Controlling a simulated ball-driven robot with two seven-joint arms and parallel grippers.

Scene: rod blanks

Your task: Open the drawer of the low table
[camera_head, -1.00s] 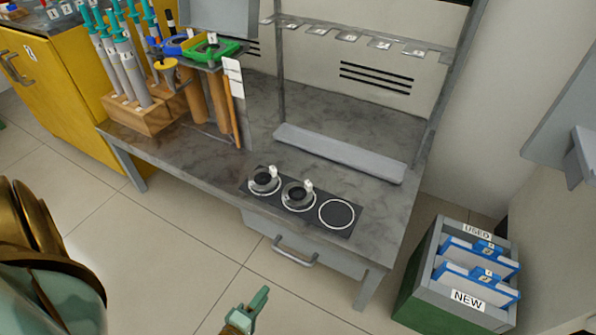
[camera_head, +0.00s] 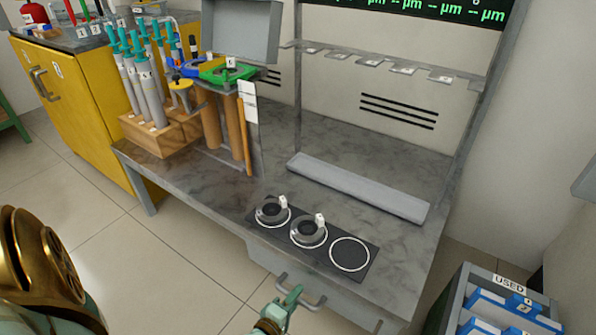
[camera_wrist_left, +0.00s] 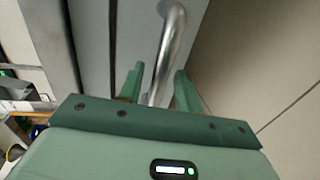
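The low table (camera_head: 190,183) has a grey marbled top. Its drawer (camera_head: 263,259) is under the front edge, partly hidden by the tabletop, and looks shut. The drawer's bar handle (camera_head: 317,301) sticks out from the front. My left gripper (camera_head: 288,299) is at the left part of the handle. In the left wrist view, the metal handle (camera_wrist_left: 168,50) runs between the two fingers of the left gripper (camera_wrist_left: 158,78), with gaps visible on both sides, so the gripper is open around it. My right gripper is not in view.
On the tabletop are a black plate (camera_head: 336,274) with two ring-shaped pieces, a grey bar (camera_head: 358,187) and a wooden rack (camera_head: 150,135) of teal-topped tools. A box labelled USED (camera_head: 470,275) stands at the right. Floor (camera_head: 165,265) in front is clear.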

